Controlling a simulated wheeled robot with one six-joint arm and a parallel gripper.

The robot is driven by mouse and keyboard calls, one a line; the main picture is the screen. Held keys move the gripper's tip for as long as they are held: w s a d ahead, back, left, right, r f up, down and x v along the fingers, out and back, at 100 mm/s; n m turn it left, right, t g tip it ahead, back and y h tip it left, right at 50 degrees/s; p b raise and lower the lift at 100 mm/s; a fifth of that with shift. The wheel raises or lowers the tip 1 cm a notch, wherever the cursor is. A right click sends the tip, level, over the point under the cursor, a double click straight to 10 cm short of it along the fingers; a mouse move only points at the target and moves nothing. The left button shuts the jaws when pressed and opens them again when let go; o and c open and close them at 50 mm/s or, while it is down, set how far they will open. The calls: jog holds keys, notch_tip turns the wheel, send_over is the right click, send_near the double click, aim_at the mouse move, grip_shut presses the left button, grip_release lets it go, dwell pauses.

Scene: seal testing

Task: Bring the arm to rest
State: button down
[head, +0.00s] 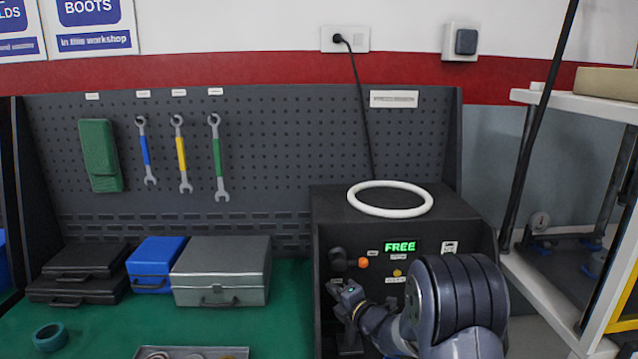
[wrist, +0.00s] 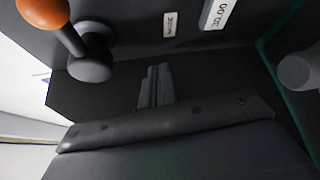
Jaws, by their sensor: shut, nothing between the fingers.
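My arm reaches in from the bottom right of the head view, in front of the black test machine (head: 405,225). My gripper (head: 342,292) is at its left end, by the lower left of the machine's front panel. It is shut and holds nothing. The machine's green display (head: 400,247) reads FREE. A white ring (head: 390,199) lies flat on top of the machine. The wrist view shows an orange knob (wrist: 42,10) on a grey stem close by at upper left. My forearm hides the lower right of the panel.
A grey case (head: 222,270), a blue case (head: 156,263) and black cases stand on the green bench to the left. A teal ring (head: 50,337) and a metal tray (head: 192,352) lie in front. A white shelf (head: 565,310) stands close to the right of my arm.

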jog(key=f+b+v, duration=0.1)
jog(key=b+v, duration=0.1)
jog(key=v, duration=0.6)
jog(key=shift+r, duration=0.45)
jog(key=shift+m, duration=0.3)
